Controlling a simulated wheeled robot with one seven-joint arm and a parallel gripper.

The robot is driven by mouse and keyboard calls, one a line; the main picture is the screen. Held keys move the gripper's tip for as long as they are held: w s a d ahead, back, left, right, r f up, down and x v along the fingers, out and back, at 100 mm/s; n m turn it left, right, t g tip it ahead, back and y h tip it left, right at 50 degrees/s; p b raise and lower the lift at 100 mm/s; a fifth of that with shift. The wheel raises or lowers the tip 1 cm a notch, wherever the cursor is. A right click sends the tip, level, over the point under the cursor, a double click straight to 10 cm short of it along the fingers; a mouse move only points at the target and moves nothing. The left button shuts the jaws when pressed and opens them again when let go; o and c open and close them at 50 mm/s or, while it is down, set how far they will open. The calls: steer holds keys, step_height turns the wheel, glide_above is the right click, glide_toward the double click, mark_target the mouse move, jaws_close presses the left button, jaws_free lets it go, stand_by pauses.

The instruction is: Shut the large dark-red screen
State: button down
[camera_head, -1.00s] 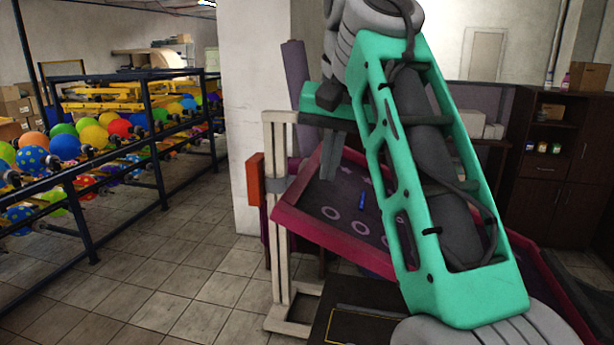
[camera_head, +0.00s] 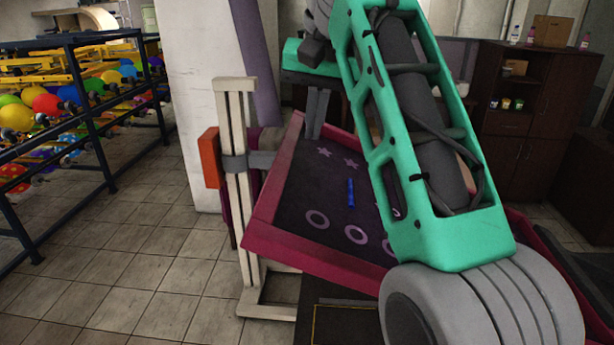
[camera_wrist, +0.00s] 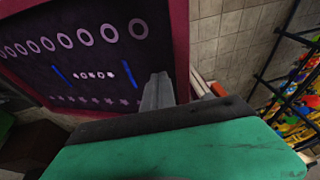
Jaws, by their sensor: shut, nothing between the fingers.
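The large screen has a dark-red frame (camera_head: 268,205) around a dark panel with pale circles and stars. In the head view it is tilted up, its upper left corner raised beside a pale upright post. My gripper (camera_head: 314,132) is shut and empty, pointing down at the screen's upper edge near that corner. In the wrist view the dark-red frame (camera_wrist: 180,45) runs beside my shut gripper's fingers (camera_wrist: 158,78). I cannot tell whether the fingers touch the frame. My arm hides much of the screen's right side.
A pale post (camera_head: 236,170) with an orange block (camera_head: 210,157) stands left of the screen. A dark flat bed (camera_head: 335,322) lies below it. Tiled floor is free between rack and post.

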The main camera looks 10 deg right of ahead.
steer(key=b, duration=0.1)
glide_toward(298, 192)
steer(key=x, duration=0.5)
steer(key=shift+w+d+f, duration=0.15)
steer(key=shift+w+d, duration=0.05)
steer(key=shift+w+a+f+b, duration=0.1)
steer(key=shift+a+f+b, duration=0.2)
steer(key=shift+f, duration=0.1)
steer(key=shift+d, duration=0.1)
